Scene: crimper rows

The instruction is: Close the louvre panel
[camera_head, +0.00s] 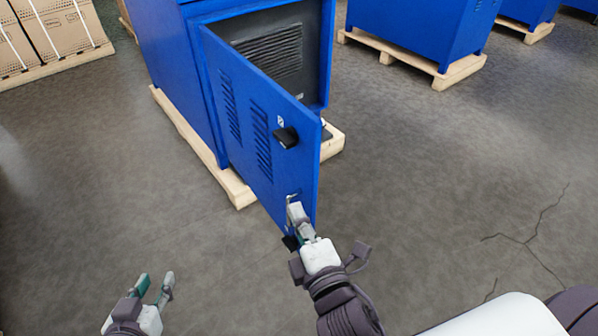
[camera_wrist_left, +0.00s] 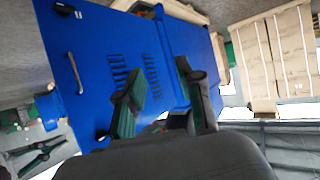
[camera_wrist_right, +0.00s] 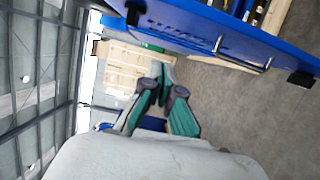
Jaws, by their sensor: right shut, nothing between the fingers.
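The blue louvre panel (camera_head: 262,140) hangs open as a door on the blue cabinet (camera_head: 170,60), with slots and a black latch (camera_head: 287,136). It also shows in the left wrist view (camera_wrist_left: 105,45), with its metal bar handle (camera_wrist_left: 75,73). My right gripper (camera_head: 296,210) is shut and empty, by the panel's lower free corner; the head view does not show whether it touches. In the right wrist view its fingers (camera_wrist_right: 160,80) are together, with the handle (camera_wrist_right: 243,60) to their right. My left gripper (camera_head: 155,282) is open and empty, lower left of the panel.
The cabinet stands on a wooden pallet (camera_head: 190,140). Another blue cabinet (camera_head: 420,30) on a pallet stands at the back right, and cartons (camera_head: 60,25) at the back left. The grey floor (camera_head: 440,180) around the panel is clear, with a crack at right.

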